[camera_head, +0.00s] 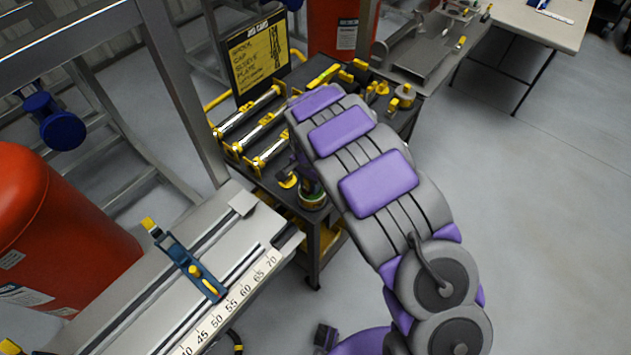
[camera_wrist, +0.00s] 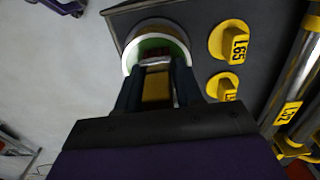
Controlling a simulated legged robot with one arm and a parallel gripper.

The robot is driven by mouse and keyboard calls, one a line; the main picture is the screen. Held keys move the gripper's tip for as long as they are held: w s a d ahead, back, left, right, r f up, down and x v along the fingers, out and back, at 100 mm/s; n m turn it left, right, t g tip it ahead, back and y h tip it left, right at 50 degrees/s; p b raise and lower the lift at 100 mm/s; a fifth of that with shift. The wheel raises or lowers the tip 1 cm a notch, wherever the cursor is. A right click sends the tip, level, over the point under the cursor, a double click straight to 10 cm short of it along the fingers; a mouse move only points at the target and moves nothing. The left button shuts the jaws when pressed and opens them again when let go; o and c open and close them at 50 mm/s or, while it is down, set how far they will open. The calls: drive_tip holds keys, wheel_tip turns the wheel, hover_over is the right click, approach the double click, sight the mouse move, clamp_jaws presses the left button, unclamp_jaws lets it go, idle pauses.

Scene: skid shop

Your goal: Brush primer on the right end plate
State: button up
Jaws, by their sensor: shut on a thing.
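My gripper (camera_wrist: 157,84) is shut on a yellow-handled brush (camera_wrist: 156,91) in the wrist view. The brush points into a round can (camera_wrist: 128,54) with a white rim and green inside; its bristles are not clearly visible. The can also shows in the head view (camera_head: 313,201), at the near corner of the dark cart top (camera_head: 345,120). There my forearm covers most of the gripper. I cannot make out the right end plate in either view.
Yellow knobs, one marked L65 (camera_wrist: 235,43), stand beside the can. Metal bars in yellow holders (camera_head: 250,118) lie on the cart. A steel bench with a number scale (camera_head: 240,300) is at the front left, near a red tank (camera_head: 60,220). Floor at right is clear.

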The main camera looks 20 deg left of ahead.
drive_tip(key=shift+a+f, duration=0.15)
drive_tip(key=shift+a, duration=0.5)
drive_tip(key=shift+d+r, duration=0.2)
drive_tip(key=shift+d, duration=0.65)
drive_tip(key=shift+d+r, duration=0.2)
drive_tip(key=shift+d, duration=0.6)
drive_tip(key=shift+a+f, duration=0.2)
drive_tip(key=shift+a, duration=0.5)
drive_tip(key=shift+a+f, duration=0.2)
drive_tip(key=shift+a, duration=0.5)
drive_tip(key=shift+d+r, duration=0.15)
drive_tip(key=shift+d, duration=0.45)
drive_tip(key=shift+d+r, duration=0.15)
drive_tip(key=shift+d, duration=0.45)
drive_tip(key=shift+a+f+p, duration=0.15)
drive_tip(key=shift+a, duration=0.35)
drive_tip(key=shift+a+f+p, duration=0.15)
drive_tip(key=shift+a, duration=0.35)
drive_tip(key=shift+d+r, duration=0.2)
drive_tip(key=shift+d, duration=0.6)
drive_tip(key=shift+a+f, duration=0.2)
drive_tip(key=shift+a, duration=0.45)
drive_tip(key=shift+d+r, duration=0.1)
drive_tip(key=shift+d, duration=0.4)
